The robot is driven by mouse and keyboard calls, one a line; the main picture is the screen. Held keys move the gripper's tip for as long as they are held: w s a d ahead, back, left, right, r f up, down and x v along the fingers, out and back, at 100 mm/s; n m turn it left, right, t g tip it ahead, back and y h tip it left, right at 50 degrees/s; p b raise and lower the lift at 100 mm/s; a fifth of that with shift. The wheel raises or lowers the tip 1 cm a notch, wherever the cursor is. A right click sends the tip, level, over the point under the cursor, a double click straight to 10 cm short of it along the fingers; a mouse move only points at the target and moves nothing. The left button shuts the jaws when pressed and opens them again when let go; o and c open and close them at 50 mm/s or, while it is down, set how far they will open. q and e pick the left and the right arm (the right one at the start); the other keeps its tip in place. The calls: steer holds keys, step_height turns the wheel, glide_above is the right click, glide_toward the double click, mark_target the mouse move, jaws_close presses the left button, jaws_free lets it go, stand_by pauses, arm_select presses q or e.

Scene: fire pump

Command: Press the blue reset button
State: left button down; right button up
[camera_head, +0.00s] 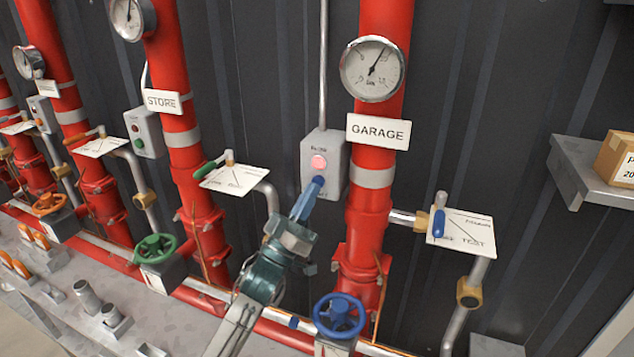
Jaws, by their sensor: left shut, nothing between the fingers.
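A grey control box (337,150) is mounted beside the red pipe marked GARAGE. A pink-lit round lamp (318,162) shows on its upper front. My left gripper (316,184) is shut and empty, with its blue fingers pointing up at the lower front of this box, just below the lamp. The fingertips overlap the place below the lamp, so the blue reset button cannot be made out there. Whether the tips touch the box cannot be told. My right gripper is not in view.
The GARAGE pipe (372,212) carries a gauge (372,69) above and a blue handwheel (339,315) below. A blue-handled test valve (439,223) is to the right. The STORE pipe (181,130) stands left. A shelf (572,172) with a cardboard box (616,158) juts out far right.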

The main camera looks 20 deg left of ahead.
arm_select(q)
steer(key=shift+w, duration=0.65)
stand_by(0.7)
steer(key=shift+s, duration=0.9)
steer(key=s, duration=0.5)
steer(key=shift+d+p, duration=0.15)
steer(key=shift+p, duration=0.2)
stand_by(0.6)
